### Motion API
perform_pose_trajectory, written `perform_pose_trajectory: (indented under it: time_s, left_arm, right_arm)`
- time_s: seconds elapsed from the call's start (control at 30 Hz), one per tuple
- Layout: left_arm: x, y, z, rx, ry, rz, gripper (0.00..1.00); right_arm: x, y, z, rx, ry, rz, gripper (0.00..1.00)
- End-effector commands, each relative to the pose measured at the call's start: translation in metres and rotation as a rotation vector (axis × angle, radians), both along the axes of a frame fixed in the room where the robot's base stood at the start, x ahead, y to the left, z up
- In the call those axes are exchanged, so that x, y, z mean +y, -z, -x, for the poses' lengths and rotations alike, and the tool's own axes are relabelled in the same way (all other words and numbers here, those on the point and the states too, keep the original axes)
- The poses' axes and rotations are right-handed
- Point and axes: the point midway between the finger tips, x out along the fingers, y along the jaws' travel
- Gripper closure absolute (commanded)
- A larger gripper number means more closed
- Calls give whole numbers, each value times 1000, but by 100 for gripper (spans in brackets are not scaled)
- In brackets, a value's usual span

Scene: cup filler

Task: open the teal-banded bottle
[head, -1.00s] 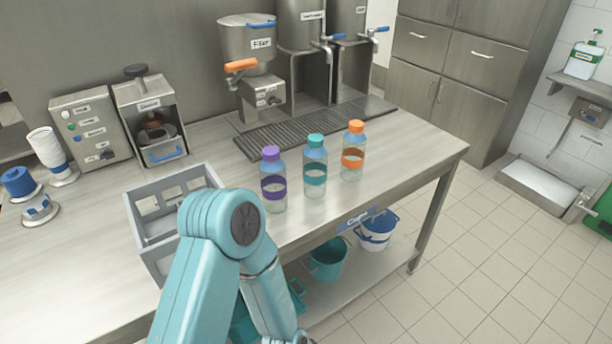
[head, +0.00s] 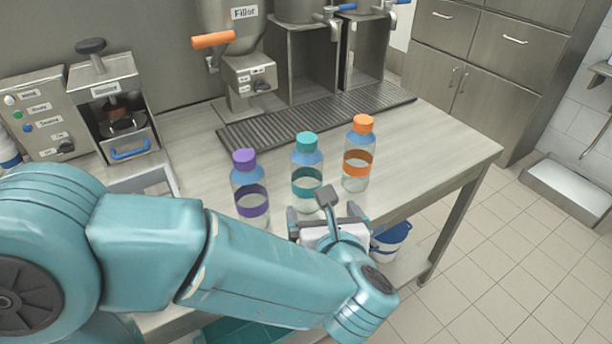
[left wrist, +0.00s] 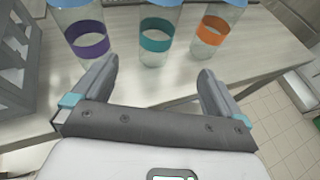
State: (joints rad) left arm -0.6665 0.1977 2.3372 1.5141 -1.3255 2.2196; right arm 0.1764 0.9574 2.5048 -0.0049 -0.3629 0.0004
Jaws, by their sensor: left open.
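The teal-banded bottle (head: 307,172) stands upright on the steel table, its teal cap on, between two other bottles. It also shows in the left wrist view (left wrist: 155,42), cut off at the top. My left gripper (head: 322,215) is open and empty at the table's front edge, just in front of this bottle. In the left wrist view its fingers (left wrist: 155,78) point toward the teal-banded bottle, which stands beyond the tips and between their lines. My right gripper is not in view.
A purple-banded bottle (head: 250,188) stands left and an orange-banded bottle (head: 358,153) right, both capped. Behind are a drip grate (head: 320,120) and a filler machine (head: 245,75). A grey crate (left wrist: 18,55) is at left. A blue-white bucket (head: 392,240) sits below.

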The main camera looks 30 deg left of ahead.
Motion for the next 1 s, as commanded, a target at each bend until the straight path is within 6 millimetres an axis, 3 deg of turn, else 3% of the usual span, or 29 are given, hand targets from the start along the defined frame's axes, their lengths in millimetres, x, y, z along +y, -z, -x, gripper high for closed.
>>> perform_pose_trajectory:
  time_s: [0.17, 0.4, 1.0]
  left_arm:
    - [17, 10, -13, -8, -24, 21, 0]
    - [46, 32, -51, -7, -22, 19, 0]
    - [89, 55, -111, -9, -19, 18, 0]
  right_arm:
    - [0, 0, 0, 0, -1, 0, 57]
    - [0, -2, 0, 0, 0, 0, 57]
    - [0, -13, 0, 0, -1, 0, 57]
